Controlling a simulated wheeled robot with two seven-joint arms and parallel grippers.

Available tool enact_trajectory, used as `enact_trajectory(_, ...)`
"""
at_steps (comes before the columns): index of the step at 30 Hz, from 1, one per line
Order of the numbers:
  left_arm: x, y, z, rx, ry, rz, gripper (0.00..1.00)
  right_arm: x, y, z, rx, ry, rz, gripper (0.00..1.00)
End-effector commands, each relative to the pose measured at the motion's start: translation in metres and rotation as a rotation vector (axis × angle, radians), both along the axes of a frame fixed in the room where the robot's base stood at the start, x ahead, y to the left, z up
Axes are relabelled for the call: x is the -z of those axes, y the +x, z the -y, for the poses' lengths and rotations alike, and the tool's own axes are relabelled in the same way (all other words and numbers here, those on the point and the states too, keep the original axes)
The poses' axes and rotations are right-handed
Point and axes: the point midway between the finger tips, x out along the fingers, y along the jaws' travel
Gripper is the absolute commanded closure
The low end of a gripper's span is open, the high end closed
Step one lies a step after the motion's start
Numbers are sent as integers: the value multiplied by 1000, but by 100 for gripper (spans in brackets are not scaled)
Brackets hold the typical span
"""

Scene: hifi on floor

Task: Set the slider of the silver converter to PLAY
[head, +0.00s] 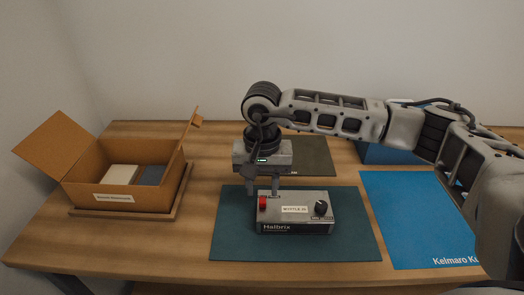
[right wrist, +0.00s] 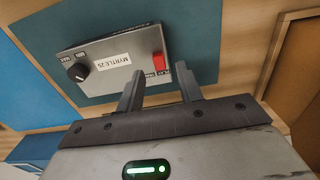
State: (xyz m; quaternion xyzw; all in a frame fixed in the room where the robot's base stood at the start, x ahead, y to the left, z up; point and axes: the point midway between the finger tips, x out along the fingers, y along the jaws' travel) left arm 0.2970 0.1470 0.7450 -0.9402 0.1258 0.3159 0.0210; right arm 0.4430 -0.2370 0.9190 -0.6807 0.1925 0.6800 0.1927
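The silver converter (head: 296,222), marked Halbrix, lies flat on the dark teal mat. It also shows in the right wrist view (right wrist: 108,75), upside down. Its red slider (head: 263,203) is at the left end of its top; in the right wrist view the slider (right wrist: 158,66) is beside small lettering too blurred to read surely. I cannot tell which mark the slider is at. My right gripper (head: 264,190) points down over this left end. Its fingers (right wrist: 158,90) are apart with nothing gripped, one on each side of the slider in the picture. My left gripper is out of view.
A black knob (head: 320,208) is at the converter's right end. An open cardboard box (head: 120,195) on a wooden tray stands at the left. A blue mat (head: 420,225) lies at the right. An olive mat (head: 315,157) and a blue container (head: 385,153) are behind.

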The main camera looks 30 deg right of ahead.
Motion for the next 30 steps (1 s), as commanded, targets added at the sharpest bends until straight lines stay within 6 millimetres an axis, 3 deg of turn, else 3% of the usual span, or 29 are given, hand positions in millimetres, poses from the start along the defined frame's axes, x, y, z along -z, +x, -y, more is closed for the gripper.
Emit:
enact_trajectory(9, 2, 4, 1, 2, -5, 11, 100, -79, 1, -1, -1, 2, 7, 64)
enact_trajectory(15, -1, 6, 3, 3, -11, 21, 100, -113, 1, -1, -1, 2, 3, 64)
enact_trajectory(21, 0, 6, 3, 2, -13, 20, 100, -128, 0, -1, -1, 1, 1, 64)
enact_trajectory(30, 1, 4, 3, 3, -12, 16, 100, -129, 0, -1, -1, 1, 1, 64)
